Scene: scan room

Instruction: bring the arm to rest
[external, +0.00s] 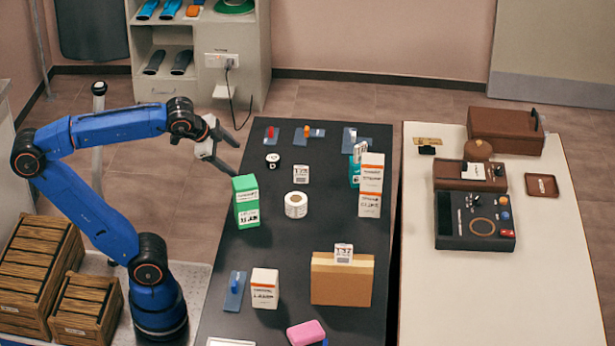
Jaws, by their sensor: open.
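My blue arm rises from its base at the lower left and bends over toward the black table (250,290). My gripper (238,158) is open and empty. Its two fingers point right and down, above the table's left edge. A green and white box (246,200) stands upright on the table, just below the gripper in the picture. I see a gap to the box in the picture, but the exact clearance is hard to tell.
The black table holds a label roll (296,205), a tall white box (370,185), a brown carton (342,280), a small white box (265,288) and a pink block (306,332). Wooden crates (40,265) stand left of my base. A cabinet (200,50) is behind; a white table (540,270) is right.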

